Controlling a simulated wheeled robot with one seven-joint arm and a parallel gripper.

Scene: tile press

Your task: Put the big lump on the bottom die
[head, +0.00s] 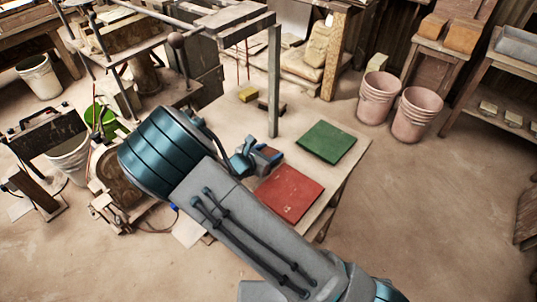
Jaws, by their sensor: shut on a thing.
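My gripper (257,160) shows small beyond my forearm, above the table near the red mat. It is shut on a small reddish-brown lump (268,153), partly hidden by the fingers. I cannot tell its full size. A yellowish block (248,95) and a darker piece (270,104) lie farther back, apart from my gripper. I cannot make out the bottom die for certain.
A red mat (289,194) and a green mat (327,142) lie on the low table, the green one bare. A metal post (274,80) rises behind my gripper. Two pink buckets (378,97) (414,114) stand at right. Floor at lower right is clear.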

